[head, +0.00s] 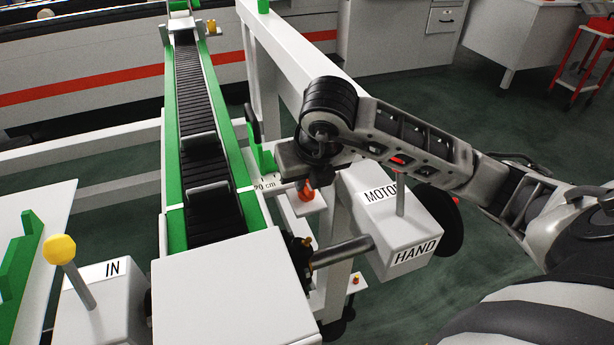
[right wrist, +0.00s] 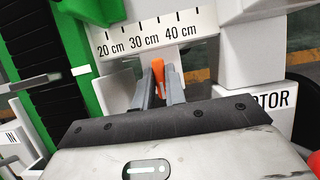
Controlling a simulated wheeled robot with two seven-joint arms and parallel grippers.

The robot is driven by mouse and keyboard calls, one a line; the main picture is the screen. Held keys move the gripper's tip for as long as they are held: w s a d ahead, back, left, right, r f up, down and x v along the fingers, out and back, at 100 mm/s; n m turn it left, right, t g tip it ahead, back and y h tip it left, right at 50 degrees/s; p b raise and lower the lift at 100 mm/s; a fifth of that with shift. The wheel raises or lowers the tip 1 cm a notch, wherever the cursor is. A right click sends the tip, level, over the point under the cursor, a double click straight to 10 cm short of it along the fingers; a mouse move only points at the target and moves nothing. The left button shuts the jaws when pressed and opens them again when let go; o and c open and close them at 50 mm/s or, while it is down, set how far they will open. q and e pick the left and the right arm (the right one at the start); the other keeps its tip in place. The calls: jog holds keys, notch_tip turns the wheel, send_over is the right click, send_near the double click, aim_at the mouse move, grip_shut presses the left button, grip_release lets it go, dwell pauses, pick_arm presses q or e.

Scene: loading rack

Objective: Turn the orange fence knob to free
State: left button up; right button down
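The orange fence knob (head: 306,193) sits on a white plate beside the green-edged conveyor in the head view. My right gripper (head: 307,178) reaches down over it from above and hides its top. In the right wrist view the orange knob (right wrist: 158,68) stands between the two narrow grey fingers of my right gripper (right wrist: 161,88). The fingers are close together with the knob between them and look shut on it. The green fence (head: 262,156) stands just behind the knob. My left gripper is in neither view.
A centimetre scale (right wrist: 150,38) lies behind the knob. A white box marked MOTOR and HAND (head: 400,232), with a lever, stands to the right. A metal bar (head: 342,252) sticks out in front. A yellow-knobbed lever (head: 60,250) stands on the IN box at left.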

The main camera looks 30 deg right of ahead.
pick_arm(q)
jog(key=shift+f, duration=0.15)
